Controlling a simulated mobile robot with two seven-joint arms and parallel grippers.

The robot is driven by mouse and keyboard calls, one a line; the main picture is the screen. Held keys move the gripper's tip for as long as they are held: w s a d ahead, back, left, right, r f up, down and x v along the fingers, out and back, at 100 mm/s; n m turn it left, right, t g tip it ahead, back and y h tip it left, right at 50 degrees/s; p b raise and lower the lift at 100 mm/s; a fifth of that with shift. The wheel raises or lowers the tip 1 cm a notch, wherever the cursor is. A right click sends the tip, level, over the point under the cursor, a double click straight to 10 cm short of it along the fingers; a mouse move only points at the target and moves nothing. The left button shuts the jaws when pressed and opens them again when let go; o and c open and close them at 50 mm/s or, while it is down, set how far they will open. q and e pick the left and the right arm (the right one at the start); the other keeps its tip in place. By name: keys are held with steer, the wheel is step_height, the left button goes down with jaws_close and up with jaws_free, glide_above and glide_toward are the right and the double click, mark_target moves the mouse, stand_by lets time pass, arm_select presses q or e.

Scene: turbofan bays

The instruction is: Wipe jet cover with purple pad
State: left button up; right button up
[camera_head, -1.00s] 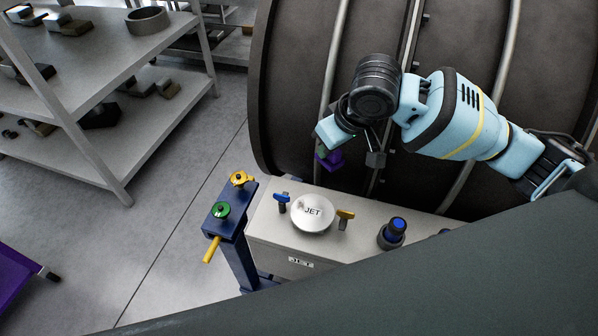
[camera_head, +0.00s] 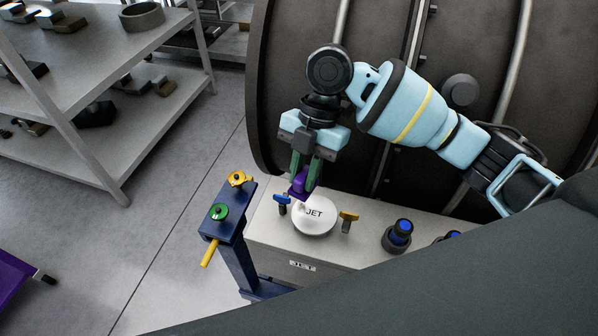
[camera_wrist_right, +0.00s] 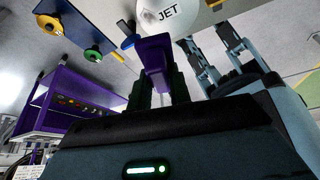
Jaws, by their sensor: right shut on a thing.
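The jet cover (camera_head: 314,218) is a round white disc marked JET on top of a pale box. A greyish smudge shows near its upper left edge in the head view. My right gripper (camera_head: 305,172) is shut on the purple pad (camera_head: 299,184), at the cover's upper left edge. In the right wrist view the pad (camera_wrist_right: 154,55) sits between the dark fingers, just below the cover (camera_wrist_right: 168,17), where a brownish smudge shows. I cannot tell whether pad and cover touch.
A blue valve handle (camera_head: 282,203) and a yellow one (camera_head: 348,220) flank the cover closely. A dark knob with a blue top (camera_head: 399,234) stands to the right. A blue stand (camera_head: 232,213) is at left, and the large dark engine casing (camera_head: 290,80) rises behind.

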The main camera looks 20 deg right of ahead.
mark_target(301, 195)
steer(key=n, duration=0.2)
steer(key=a, duration=0.1)
steer(key=shift+s+r+n+g+h, duration=0.1)
steer(key=shift+s+n+g+h, duration=0.15)
steer(key=shift+n+g+h, duration=0.15)
arm_select(q)
steer(key=shift+s+f, duration=0.15)
steer(key=shift+f, duration=0.05)
steer(key=shift+s+f, duration=0.1)
arm_select(e)
steer(key=shift+d, duration=0.1)
